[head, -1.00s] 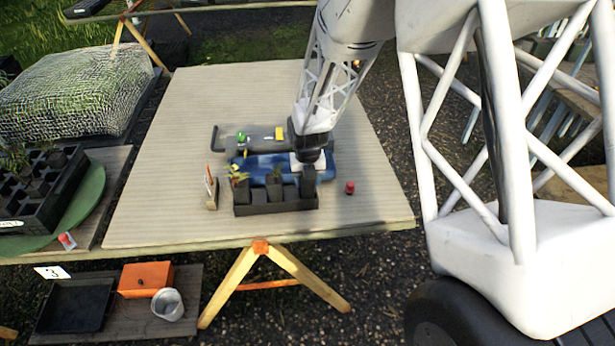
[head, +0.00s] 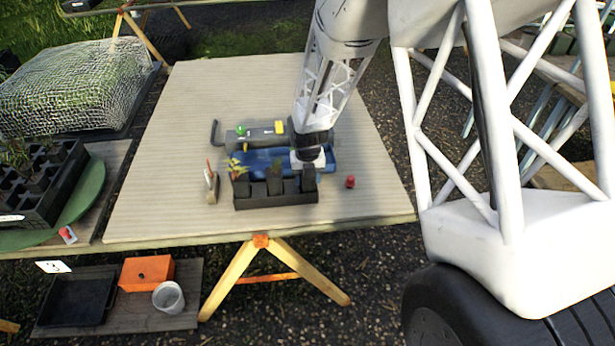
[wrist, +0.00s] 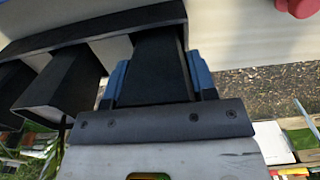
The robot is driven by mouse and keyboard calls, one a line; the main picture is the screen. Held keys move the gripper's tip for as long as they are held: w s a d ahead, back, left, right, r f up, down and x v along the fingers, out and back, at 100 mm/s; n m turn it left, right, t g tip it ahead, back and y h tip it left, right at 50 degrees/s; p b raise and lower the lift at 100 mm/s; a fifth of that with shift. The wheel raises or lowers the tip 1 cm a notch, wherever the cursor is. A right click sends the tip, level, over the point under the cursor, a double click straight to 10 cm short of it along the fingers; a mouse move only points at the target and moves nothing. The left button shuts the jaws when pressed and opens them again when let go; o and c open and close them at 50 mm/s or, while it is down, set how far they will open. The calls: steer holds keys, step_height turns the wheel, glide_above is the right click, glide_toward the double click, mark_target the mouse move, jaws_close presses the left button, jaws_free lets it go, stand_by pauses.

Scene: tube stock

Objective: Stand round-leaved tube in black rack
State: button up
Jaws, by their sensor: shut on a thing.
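The black rack (head: 275,201) stands near the front of the table with several black tubes in it. Its left tube (head: 240,186) carries yellow-green leaves. Another tube (head: 274,185) stands near the middle with little foliage showing. My gripper (head: 308,164) is over the rack's right end, shut on a dark tube (head: 308,181). In the wrist view the held black tube (wrist: 160,65) sits between the blue fingertips, with its far end at the rack's edge (wrist: 90,33). Whether it is fully seated I cannot tell. Its leaves are hidden, so I cannot tell their shape.
A blue tray (head: 262,161) lies right behind the rack, with a dark grey holder (head: 225,141) behind it. A small wooden stand (head: 211,189) is left of the rack, and a small red object (head: 350,182) is to its right. The table (head: 150,200) is otherwise clear.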

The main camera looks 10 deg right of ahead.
steer(key=shift+f, duration=0.3)
stand_by(0.6)
steer(key=o, duration=1.1)
steer(key=shift+c, duration=0.2)
steer(key=shift+r, duration=0.15)
steer(key=shift+r, duration=3.8)
steer(key=shift+r, duration=0.1)
